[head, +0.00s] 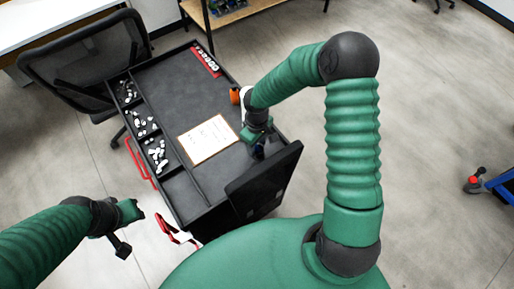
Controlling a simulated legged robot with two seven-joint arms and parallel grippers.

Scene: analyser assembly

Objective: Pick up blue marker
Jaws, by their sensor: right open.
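My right gripper (257,140) reaches down over the right side of the black cart top (185,95). Its jaws are open, though the arm partly covers them. A small dark-blue shape (259,152) shows just below this gripper. It is too small to tell whether it is the blue marker or part of the gripper. No other blue marker can be made out on the cart. My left gripper (127,230) is off the cart at the lower left, over the floor, with nothing visible in it. Its jaw state is unclear.
A clipboard with paper (207,139) lies mid-cart. Small white parts (157,154) fill the left compartments. An orange object (235,95) and a red strip (206,61) lie farther back. A dark upright panel (265,180) stands at the near right. An office chair (85,65) is behind left.

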